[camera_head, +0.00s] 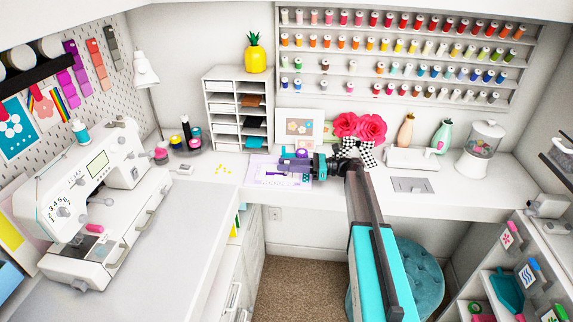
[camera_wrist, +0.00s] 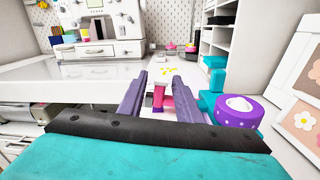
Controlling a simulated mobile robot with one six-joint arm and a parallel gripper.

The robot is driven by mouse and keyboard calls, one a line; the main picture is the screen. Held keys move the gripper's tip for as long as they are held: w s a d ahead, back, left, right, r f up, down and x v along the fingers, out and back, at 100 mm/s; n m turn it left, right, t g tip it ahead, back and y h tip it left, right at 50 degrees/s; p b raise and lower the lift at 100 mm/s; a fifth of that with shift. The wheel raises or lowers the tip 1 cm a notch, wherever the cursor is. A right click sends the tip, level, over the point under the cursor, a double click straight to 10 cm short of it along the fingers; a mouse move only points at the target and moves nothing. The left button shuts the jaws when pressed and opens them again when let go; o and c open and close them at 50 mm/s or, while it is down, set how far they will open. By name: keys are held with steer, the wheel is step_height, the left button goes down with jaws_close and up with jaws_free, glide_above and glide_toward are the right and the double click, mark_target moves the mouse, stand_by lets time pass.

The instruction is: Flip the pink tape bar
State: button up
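My gripper (camera_wrist: 157,79) has two purple fingers spread apart, pointing at the white desktop. A small pink piece (camera_wrist: 159,97), which looks like the pink tape bar, shows between the fingers beside a white block. Its lower part is hidden by my wrist, and I cannot tell whether a finger touches it. A purple tape roll (camera_wrist: 237,108) with a teal holder stands just right of the fingers.
A white shelf unit (camera_head: 238,75) and a framed flower picture (camera_head: 299,127) stand behind. Small yellow pieces (camera_head: 225,169) lie left of my gripper. The sewing machine (camera_head: 88,185) is at far left. Black-and-white bow and pink flowers (camera_head: 361,127) stand close to my arm. The left desktop is mostly clear.

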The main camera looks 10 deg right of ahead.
jaws_close()
